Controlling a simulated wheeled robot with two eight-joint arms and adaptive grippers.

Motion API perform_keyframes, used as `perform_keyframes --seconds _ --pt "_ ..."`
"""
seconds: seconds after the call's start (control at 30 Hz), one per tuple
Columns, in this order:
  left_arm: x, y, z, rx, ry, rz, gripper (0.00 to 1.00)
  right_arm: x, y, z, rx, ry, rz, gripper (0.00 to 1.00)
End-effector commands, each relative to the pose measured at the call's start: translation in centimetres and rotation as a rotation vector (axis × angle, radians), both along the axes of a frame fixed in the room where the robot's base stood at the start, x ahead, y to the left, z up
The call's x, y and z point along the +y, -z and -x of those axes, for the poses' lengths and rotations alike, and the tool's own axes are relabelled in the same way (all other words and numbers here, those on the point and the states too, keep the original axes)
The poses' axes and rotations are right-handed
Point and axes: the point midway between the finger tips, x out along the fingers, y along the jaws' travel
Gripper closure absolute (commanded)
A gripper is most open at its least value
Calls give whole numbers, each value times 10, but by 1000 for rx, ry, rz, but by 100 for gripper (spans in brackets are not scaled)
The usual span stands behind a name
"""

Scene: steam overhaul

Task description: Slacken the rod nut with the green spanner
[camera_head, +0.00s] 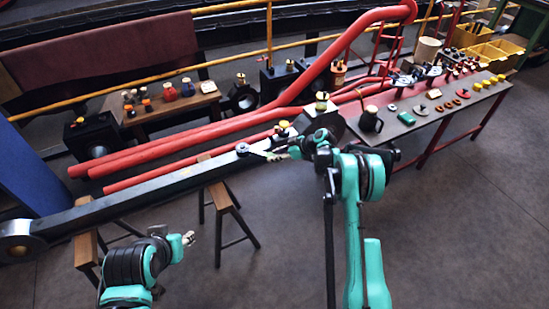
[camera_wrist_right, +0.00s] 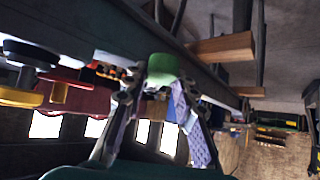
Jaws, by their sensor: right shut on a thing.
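The long dark rod (camera_head: 150,187) runs diagonally across the head view, with a round end at the lower left. A small dark nut with a pale top (camera_head: 243,148) sits on the rod. My right gripper (camera_head: 287,153) is close to the rod, just right of the nut. A pale spanner (camera_head: 265,155) reaches from it towards the nut; I cannot tell whether its jaw is around the nut. In the right wrist view a green piece (camera_wrist_right: 161,68) of the spanner shows between the shut fingers (camera_wrist_right: 155,90). My left gripper (camera_head: 188,239) is away from the rod, and its fingers are too small to judge.
Wooden trestles (camera_head: 220,197) stand under the rod. Thick red pipes (camera_head: 170,147) run behind it. A long bench (camera_head: 450,105) with several small parts and a green block (camera_head: 406,118) is at the right. A small wooden table (camera_head: 165,107) stands behind. The floor at the right is clear.

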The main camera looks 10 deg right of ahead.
Motion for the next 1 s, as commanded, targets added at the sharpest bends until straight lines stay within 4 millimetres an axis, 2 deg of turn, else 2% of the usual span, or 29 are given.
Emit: perform_keyframes --seconds 0.3,0.6,1.0 --pt "0 0 0 0 0 0 60 1 -1 0 0 3 -2 100" --pt "0 0 0 0 0 0 60 9 -1 13 0 92 -2 100" --pt "0 -3 0 0 0 0 60 8 -5 12 0 94 -2 100"
